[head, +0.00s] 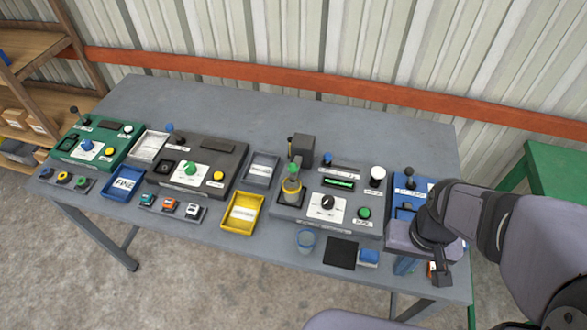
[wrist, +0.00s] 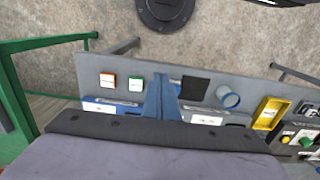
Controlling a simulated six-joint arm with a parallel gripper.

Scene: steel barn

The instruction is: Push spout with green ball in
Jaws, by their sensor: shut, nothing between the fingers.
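The grey machine (head: 330,222) stands right of the middle of the table in the head view. At its left a small upright part with a green ball (head: 297,163) rises above a yellow-and-grey round piece (head: 291,188), in front of a dark box (head: 303,148). I cannot make out the spout's exact shape or how far out it stands. My gripper (head: 441,272) is far to the right of it, by the table's front right corner, pointing down. In the wrist view my gripper (wrist: 161,80) is shut and empty. The green ball is not visible there.
A blue machine (head: 403,207) is partly hidden behind my arm. A clear cup (head: 306,241), a black pad (head: 341,253) and a blue block (head: 369,257) lie along the front edge. A yellow tray (head: 242,213) is left of the grey machine. The table's back is clear.

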